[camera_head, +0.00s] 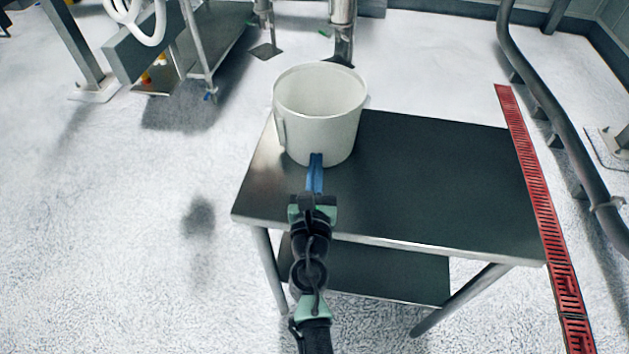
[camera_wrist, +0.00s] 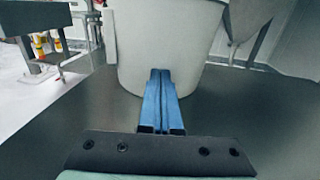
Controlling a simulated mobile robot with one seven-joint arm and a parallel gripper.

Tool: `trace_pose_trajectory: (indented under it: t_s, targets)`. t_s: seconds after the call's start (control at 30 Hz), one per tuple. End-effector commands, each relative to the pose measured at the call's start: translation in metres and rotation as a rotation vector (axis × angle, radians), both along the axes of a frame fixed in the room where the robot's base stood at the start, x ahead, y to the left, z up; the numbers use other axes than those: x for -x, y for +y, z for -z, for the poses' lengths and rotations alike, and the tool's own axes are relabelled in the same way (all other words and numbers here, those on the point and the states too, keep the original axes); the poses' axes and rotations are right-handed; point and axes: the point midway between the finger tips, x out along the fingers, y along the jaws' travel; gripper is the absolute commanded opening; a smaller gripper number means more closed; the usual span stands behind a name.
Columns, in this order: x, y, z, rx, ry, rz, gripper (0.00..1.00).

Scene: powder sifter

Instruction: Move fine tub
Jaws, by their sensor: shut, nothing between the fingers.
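A white round tub (camera_head: 318,112) stands upright on the left part of a dark metal table (camera_head: 430,175). Its top is open and its inside looks pale and empty. My gripper (camera_head: 316,157) reaches over the table's front edge, with its blue fingers pointing at the tub's front wall near its base. In the wrist view the tub (camera_wrist: 165,40) fills the upper middle, and the fingertips (camera_wrist: 160,72) overlap its lower wall. The fingers are shut together with nothing between them. I cannot tell whether the tips touch the tub.
The table top right of the tub is bare, and a lower shelf (camera_head: 370,270) sits beneath. A red floor grate (camera_head: 540,205) and a grey pipe (camera_head: 560,115) run along the right. Metal equipment legs (camera_head: 342,30) stand behind the tub. The floor at left is mostly clear.

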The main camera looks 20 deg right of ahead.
Motion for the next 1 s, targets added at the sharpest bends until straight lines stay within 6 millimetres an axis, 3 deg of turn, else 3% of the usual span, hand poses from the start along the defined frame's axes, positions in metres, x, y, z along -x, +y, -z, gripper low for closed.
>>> trace_pose_trajectory:
  t_s: [0.27, 0.8, 1.0]
  targets:
    - [0.009, 0.005, 0.001, 0.001, 0.003, 0.000, 0.00]
    - [0.094, 0.048, 0.001, 0.001, 0.003, -0.002, 0.00]
    - [0.112, 0.057, 0.001, 0.000, 0.000, 0.000, 0.00]
